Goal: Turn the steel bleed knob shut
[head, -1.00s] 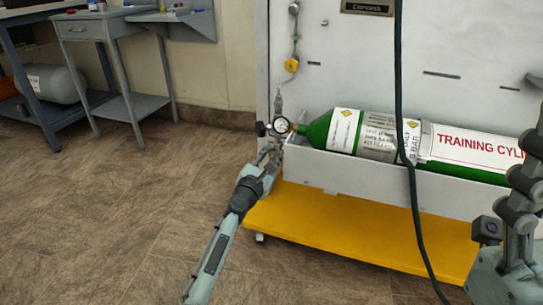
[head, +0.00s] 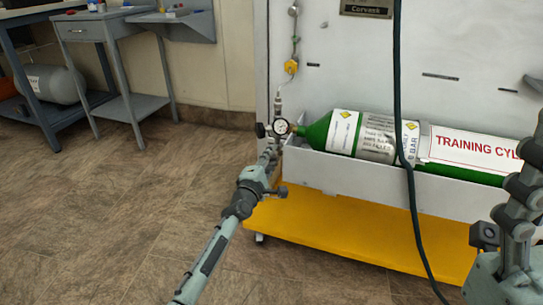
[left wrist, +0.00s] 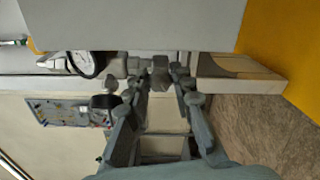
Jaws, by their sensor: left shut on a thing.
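The steel bleed knob (left wrist: 160,72) shows as a small grey block between my fingertips in the left wrist view. My left gripper (left wrist: 162,80) is shut on it, one finger on each side. In the head view my left gripper (head: 270,148) is just below the round white gauge (head: 281,127) at the cylinder's neck, and the steel knob is too small to make out there. The gauge also shows in the left wrist view (left wrist: 88,63). A black knob (head: 260,130) sticks out left of the gauge. My right gripper is out of view.
A green training cylinder (head: 318,131) lies in a white trough (head: 340,172) above a yellow base (head: 330,235). A dark hose (head: 412,200) hangs in front. A yellow fitting (head: 291,67) sits above the gauge. The floor at left is clear up to the grey side table (head: 85,31).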

